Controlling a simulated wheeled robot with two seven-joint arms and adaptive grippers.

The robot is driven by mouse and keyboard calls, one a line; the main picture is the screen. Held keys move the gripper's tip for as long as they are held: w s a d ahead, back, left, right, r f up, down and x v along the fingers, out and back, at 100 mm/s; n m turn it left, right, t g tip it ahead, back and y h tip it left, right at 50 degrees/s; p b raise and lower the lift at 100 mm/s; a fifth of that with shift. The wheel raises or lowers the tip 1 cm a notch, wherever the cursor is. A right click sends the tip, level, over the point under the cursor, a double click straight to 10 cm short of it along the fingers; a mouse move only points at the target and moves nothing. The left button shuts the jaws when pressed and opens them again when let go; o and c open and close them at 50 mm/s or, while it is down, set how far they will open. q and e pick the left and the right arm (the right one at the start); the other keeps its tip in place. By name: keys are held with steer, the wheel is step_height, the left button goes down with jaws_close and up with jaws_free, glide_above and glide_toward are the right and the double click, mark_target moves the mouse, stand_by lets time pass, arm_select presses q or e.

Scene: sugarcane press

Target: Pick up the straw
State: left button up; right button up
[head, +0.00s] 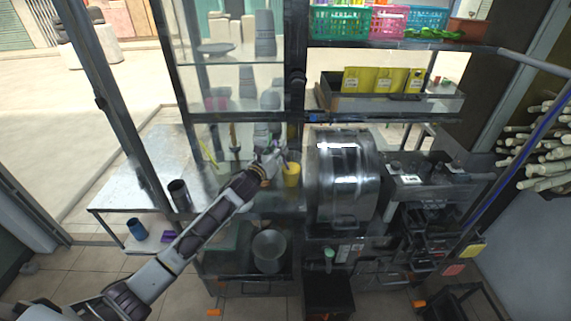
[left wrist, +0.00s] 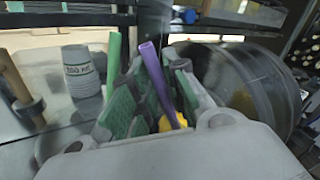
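A purple straw (left wrist: 160,80) stands tilted in the left wrist view, its lower end by a yellow cup (left wrist: 166,122). The yellow cup also shows in the head view (head: 291,176), on the counter just right of my left gripper (head: 270,155). In the left wrist view the left gripper (left wrist: 158,88) has its green-padded fingers apart, with the purple straw showing between them. I cannot tell whether a pad touches it. A green straw (left wrist: 113,62) stands left of the fingers; its lower end is hidden. My right gripper is not in view.
A large metal drum (head: 343,180) stands close right of the cup. A grey cup stack (left wrist: 80,72) is at left in the wrist view. Glass shelves and a metal post are behind the gripper. A dark cup (head: 179,193) stands on the left side table.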

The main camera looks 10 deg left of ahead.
arm_select(q)
steer(key=c, duration=0.3)
steer(key=shift+r, duration=0.15)
step_height(320, 180, up, 18)
steer(key=shift+f+b, duration=0.1)
steer(key=shift+b, duration=0.35)
stand_by(0.7)
stand_by(0.6)
